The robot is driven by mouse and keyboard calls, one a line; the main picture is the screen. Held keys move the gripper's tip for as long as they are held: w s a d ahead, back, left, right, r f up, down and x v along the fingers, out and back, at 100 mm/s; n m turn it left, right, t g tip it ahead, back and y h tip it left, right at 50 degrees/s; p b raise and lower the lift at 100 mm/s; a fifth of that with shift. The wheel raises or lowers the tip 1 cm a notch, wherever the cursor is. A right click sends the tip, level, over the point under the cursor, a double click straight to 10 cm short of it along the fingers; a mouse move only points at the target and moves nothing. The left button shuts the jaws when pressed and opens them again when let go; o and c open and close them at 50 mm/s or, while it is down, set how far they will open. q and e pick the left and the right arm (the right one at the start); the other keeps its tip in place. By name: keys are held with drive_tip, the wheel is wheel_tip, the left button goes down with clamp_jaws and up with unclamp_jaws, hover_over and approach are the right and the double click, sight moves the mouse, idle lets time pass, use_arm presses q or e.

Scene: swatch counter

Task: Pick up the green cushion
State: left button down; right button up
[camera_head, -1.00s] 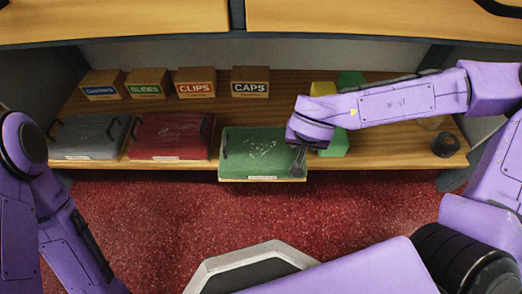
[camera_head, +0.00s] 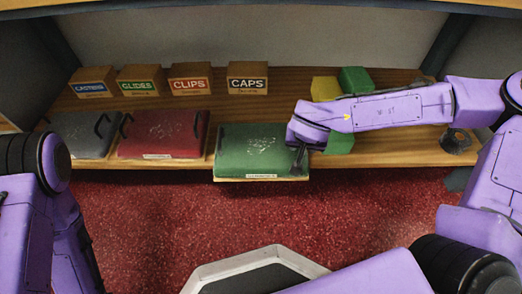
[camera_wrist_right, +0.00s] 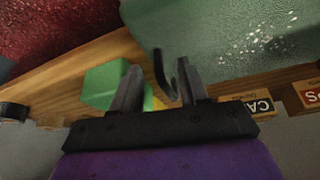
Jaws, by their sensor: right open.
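The green cushion (camera_head: 255,145) lies flat on the front of the shelf, its front part over the edge, with pale specks on top. It fills the upper right of the right wrist view (camera_wrist_right: 225,35). My right gripper (camera_head: 298,160) is at its right end. In the right wrist view, my right gripper (camera_wrist_right: 157,85) is open, with a dark curved handle (camera_wrist_right: 159,68) between or just beyond its fingers; I cannot tell whether they touch. My left arm shows at the lower left, but its gripper is out of view.
A red cushion (camera_head: 160,132) and a grey cushion (camera_head: 80,138) lie left of the green one. Labelled boxes, including CAPS (camera_head: 247,77), stand behind. Green blocks (camera_head: 356,79) and a yellow block (camera_head: 325,89) are beside my right forearm. A dark round object (camera_head: 456,140) is at right.

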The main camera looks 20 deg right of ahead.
clamp_jaws()
idle(1.3)
